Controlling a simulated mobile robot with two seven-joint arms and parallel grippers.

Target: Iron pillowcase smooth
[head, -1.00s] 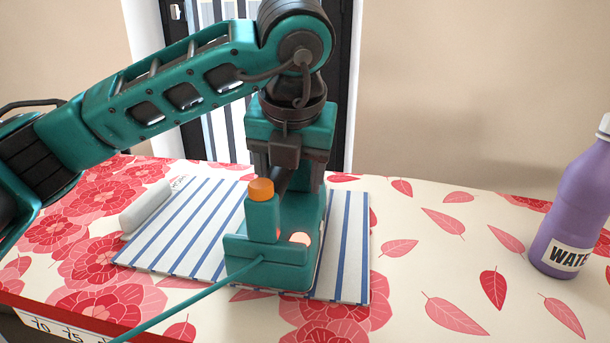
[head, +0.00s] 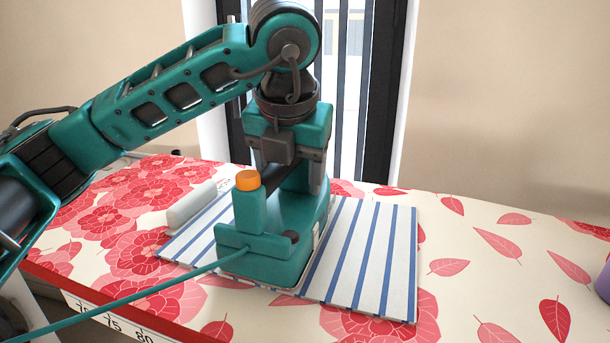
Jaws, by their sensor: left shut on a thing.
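The pillowcase (head: 374,262), white with blue stripes, lies flat on the flowered ironing board (head: 452,225). The teal iron (head: 285,247), with an orange cap, stands on the pillowcase left of its middle and covers part of it. A teal cord runs from the iron to the lower left. My left gripper (head: 288,172) comes down from above and is shut on the iron's dark handle. Its fingertips are partly hidden by the iron. The iron's underside is hidden, and I see no clear wrinkles. My right gripper is not in view.
A pale grey roll-shaped piece (head: 191,205) lies at the pillowcase's far left edge. A purple bottle (head: 604,280) is cut off at the right edge. The board's front edge carries a number scale (head: 115,327).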

